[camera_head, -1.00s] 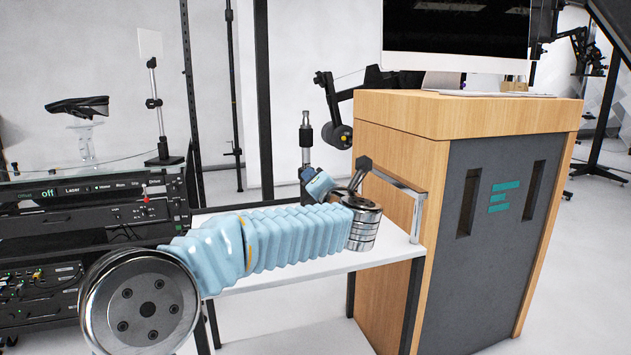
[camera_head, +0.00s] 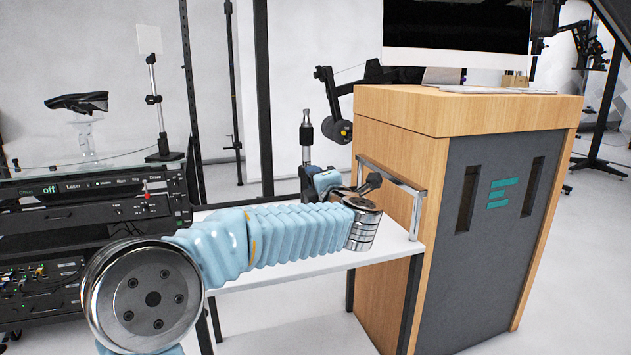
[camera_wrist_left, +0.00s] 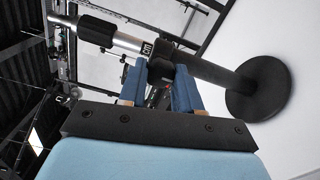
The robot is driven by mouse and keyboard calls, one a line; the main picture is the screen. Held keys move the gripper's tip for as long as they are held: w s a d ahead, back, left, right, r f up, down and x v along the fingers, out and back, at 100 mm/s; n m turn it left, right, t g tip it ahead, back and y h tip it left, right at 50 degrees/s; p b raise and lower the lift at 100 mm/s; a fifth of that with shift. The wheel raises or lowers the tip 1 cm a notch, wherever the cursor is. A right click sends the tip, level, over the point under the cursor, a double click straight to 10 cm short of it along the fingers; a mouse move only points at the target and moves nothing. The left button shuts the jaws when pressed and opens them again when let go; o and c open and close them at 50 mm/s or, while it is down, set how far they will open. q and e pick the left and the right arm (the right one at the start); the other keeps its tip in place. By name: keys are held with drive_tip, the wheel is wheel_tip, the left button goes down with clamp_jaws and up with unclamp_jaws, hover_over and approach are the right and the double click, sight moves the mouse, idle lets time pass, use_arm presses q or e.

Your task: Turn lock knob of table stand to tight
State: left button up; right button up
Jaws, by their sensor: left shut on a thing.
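The table stand (camera_head: 306,137) stands upright on the white table behind my left forearm in the head view. In the left wrist view the stand (camera_wrist_left: 210,72) lies sideways, with a round black base, a black lower tube and a silver upper rod. The black lock knob (camera_wrist_left: 160,70) is at the joint between tube and rod. My left gripper (camera_wrist_left: 159,75) has its two blue fingers on either side of the knob and is shut on it. In the head view the wrist largely hides the fingers and knob. My right gripper is in neither view.
A wooden cabinet (camera_head: 395,130) with a monitor stands right of the stand. A metal handle (camera_head: 398,180) sticks out from it near my left wrist. A black equipment rack (camera_head: 90,200) stands at left. The white table (camera_head: 290,268) is bare in front of my forearm.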

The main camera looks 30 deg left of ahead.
use_arm(q)
drive_tip(key=o, duration=1)
drive_tip(key=shift+o, duration=0.2)
drive_tip(key=b+v, duration=0.2)
drive_tip(key=v, duration=1.2)
drive_tip(key=shift+b, duration=0.35)
drive_tip(key=shift+w+f, duration=0.1)
